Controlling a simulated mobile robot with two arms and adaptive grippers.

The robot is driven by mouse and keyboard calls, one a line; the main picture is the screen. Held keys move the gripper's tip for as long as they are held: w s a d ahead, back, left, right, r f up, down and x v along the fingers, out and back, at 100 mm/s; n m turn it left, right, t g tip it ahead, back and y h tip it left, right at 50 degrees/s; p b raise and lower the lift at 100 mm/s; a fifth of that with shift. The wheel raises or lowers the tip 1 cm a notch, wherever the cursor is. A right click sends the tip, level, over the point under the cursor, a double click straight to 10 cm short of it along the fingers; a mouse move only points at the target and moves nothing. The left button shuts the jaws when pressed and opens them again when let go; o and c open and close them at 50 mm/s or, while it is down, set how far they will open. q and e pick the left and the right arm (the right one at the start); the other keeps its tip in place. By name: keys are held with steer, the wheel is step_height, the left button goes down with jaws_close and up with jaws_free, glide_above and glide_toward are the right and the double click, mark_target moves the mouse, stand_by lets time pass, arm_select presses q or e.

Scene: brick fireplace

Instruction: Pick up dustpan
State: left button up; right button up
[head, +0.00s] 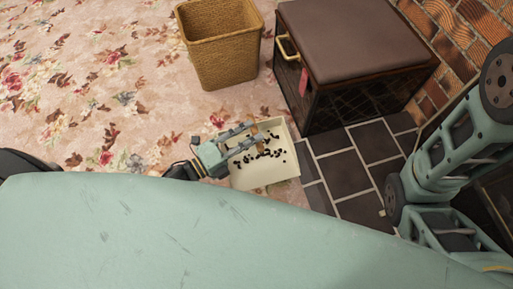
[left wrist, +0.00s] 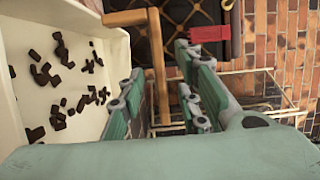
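The dustpan (head: 268,176) is a cream, shallow pan with several dark crumbs in it, resting on the floor at the rug's edge. In the left wrist view its pan (left wrist: 112,47) fills the left side. Its brown angled handle (left wrist: 157,60) runs down between the fingers of my left gripper (left wrist: 160,95). In the head view my left gripper (head: 242,139) is over the pan's left part, fingers apart. A gap shows beside the handle, so it does not look clamped. My right arm shows at the right; its gripper is out of view.
A wicker basket (head: 222,50) stands behind the dustpan. A dark box with a brown padded top (head: 355,35) and a brass handle stands close behind right. Dark tiles (head: 355,165) and a brick wall (head: 478,30) lie right. The floral rug (head: 90,80) at left is open.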

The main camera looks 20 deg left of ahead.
arm_select(q)
steer(key=shift+b+x, duration=0.3)
steer(key=shift+x, duration=0.95)
jaws_close()
